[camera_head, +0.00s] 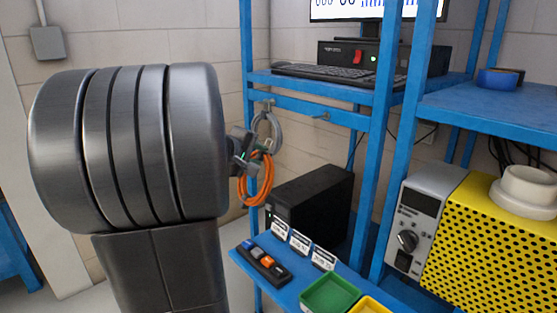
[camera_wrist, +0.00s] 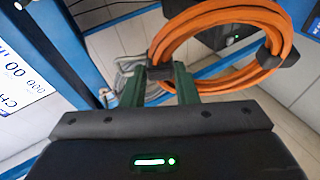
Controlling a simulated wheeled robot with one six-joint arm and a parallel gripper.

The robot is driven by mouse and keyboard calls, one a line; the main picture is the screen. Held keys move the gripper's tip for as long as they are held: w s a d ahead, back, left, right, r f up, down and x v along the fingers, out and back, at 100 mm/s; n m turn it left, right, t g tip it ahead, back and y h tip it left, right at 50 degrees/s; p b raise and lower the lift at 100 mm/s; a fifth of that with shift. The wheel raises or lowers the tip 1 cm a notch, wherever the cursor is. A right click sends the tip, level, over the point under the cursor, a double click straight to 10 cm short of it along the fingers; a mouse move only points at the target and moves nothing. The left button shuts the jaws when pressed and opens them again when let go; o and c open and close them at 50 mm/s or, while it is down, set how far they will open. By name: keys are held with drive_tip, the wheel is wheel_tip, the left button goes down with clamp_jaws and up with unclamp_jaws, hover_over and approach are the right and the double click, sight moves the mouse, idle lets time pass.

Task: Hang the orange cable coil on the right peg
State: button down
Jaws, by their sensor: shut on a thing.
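The orange cable coil (camera_head: 256,180) hangs from my gripper (camera_head: 260,154), in front of the blue rack. In the wrist view the coil (camera_wrist: 217,14) is a round loop with black ties. My gripper (camera_wrist: 161,78) is shut on it at one tie, between green fingers. The right peg (camera_head: 325,116) sticks out of the blue rail and looks bare. The coil is left of this peg and lower, apart from it. The left peg (camera_head: 268,103) bears a grey cable coil (camera_head: 275,128), close behind my gripper. I cannot make out the right peg in the wrist view.
The blue crossbar (camera_head: 300,106) holds both pegs below a shelf with a keyboard (camera_head: 320,74). A black computer case (camera_head: 312,203) stands below. A lower blue shelf bears a green tray (camera_head: 330,293) and small label cards (camera_head: 300,242). A blue upright (camera_head: 376,150) stands right of the right peg.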

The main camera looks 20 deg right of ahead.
drive_tip(key=s+d+r+h+b, duration=0.35)
drive_tip(key=s+r, duration=0.25)
drive_tip(key=r, duration=0.2)
drive_tip(key=s+d+x, duration=0.1)
drive_tip(key=x, duration=0.9)
drive_tip(key=shift+s+f, duration=0.2)
drive_tip(key=shift+s, duration=0.15)
drive_tip(key=shift+d, duration=0.15)
idle(0.8)
drive_tip(key=c, duration=1.1)
unclamp_jaws()
drive_tip(key=shift+o, duration=0.2)
drive_tip(key=shift+r, duration=0.15)
